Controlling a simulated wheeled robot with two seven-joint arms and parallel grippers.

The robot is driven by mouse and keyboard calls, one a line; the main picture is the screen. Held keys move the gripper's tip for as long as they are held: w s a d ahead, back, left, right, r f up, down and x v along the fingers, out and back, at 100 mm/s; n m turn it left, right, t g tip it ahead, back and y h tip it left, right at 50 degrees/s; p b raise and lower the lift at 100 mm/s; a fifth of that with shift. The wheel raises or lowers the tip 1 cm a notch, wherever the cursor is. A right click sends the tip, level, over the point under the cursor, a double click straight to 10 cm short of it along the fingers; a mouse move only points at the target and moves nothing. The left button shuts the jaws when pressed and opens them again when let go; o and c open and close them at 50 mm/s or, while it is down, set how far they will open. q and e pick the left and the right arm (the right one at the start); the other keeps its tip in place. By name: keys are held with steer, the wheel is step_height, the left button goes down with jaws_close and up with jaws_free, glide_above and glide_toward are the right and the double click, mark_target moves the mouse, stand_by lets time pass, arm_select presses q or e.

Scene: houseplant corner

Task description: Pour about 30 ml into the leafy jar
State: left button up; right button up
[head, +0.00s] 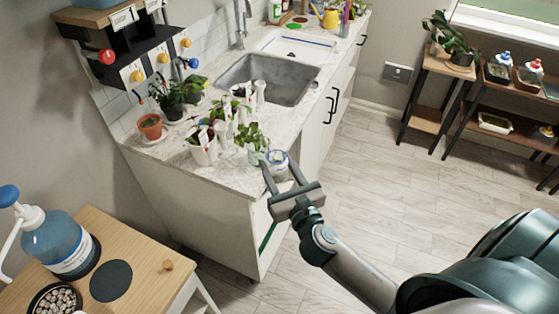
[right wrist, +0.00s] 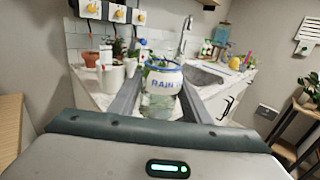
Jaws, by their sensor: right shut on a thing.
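My right gripper (head: 281,180) is shut on a clear jar with a white label and blue rim (head: 277,162). In the right wrist view the label of this rain jar (right wrist: 162,80) reads "RAIN", and it stands about upright between the fingers. It is at the near end of the counter; I cannot tell whether it touches the top. A leafy plant in a pale jar (head: 252,141) stands on the counter just behind and left of it in the head view. The held jar partly hides leaves behind it in the wrist view. My left gripper is not in view.
White pots with plants and tags (head: 203,148) crowd the counter (head: 235,180) left of the leafy jar. A terracotta pot (head: 150,126) and the sink (head: 268,78) are farther back. A blue pump bottle (head: 58,243) stands on a wooden table (head: 140,247) at lower left.

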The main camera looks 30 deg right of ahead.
arm_select(q)
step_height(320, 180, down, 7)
steer(key=b, duration=0.6)
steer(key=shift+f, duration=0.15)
arm_select(e)
steer(key=s+a+f+y, duration=0.1)
steer(key=s+a, duration=0.4)
steer(key=s, duration=0.4)
steer(key=shift+s+n+y, duration=0.25)
steer(key=shift+n+y, duration=0.05)
steer(key=shift+n, duration=0.1)
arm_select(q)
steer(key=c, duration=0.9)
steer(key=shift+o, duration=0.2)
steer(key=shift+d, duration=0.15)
arm_select(e)
steer(key=shift+w, duration=0.1)
